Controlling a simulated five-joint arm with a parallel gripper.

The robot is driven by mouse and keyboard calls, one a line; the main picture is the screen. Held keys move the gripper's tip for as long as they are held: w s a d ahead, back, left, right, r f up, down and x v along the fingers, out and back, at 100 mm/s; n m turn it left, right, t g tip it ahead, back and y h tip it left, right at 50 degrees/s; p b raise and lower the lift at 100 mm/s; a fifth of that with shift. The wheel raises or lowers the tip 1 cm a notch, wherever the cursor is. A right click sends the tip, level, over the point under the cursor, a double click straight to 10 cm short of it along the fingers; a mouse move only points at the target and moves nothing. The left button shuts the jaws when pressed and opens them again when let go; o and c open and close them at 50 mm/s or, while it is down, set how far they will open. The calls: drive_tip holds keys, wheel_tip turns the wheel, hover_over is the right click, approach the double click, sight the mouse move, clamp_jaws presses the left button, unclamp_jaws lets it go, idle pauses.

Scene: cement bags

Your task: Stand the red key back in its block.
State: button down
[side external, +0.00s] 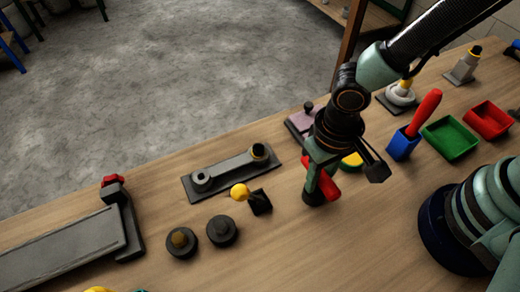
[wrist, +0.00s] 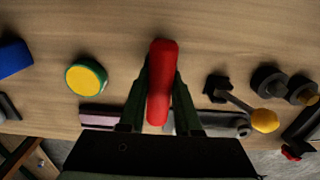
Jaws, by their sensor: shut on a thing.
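My gripper (side external: 317,182) is low over the middle of the table, shut on a red rounded bar, which I take to be the red key (side external: 329,185). In the wrist view the red key (wrist: 160,62) lies lengthwise between the two green fingers (wrist: 163,85). In the side view it looks tilted, partly hidden by the fingers. Dark material shows at the fingertips; I cannot tell whether it is a block or whether the key touches the table. Another red handle (side external: 427,106) leans up out of a blue block (side external: 403,146) to the right.
A yellow-knobbed stick (side external: 240,191) with a black block (side external: 260,202), a grey bracket on a plate (side external: 230,172) and two dark round knobs (side external: 222,230) lie left. A green-yellow disc (wrist: 86,77) is close by. Green (side external: 452,137) and red (side external: 489,120) trays stand right. The front middle is clear.

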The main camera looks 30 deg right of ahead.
drive_tip(key=shift+f, duration=0.25)
drive_tip(key=c, duration=0.6)
unclamp_jaws()
wheel_tip(320, 180, up, 12)
drive_tip(key=shift+f, duration=0.1)
drive_tip(key=w+d+r+t, duration=0.2)
drive_tip(key=d+r, duration=0.1)
drive_tip(key=d, duration=0.4)
drive_tip(key=w+d+r+t, duration=0.1)
drive_tip(key=w+d+r, duration=0.2)
drive_tip(key=d, duration=0.4)
drive_tip(key=w+d+r+t, duration=0.2)
drive_tip(key=d+r, duration=0.1)
drive_tip(key=d, duration=0.5)
drive_tip(key=shift+w+t, duration=0.25)
drive_tip(key=shift+t, duration=0.05)
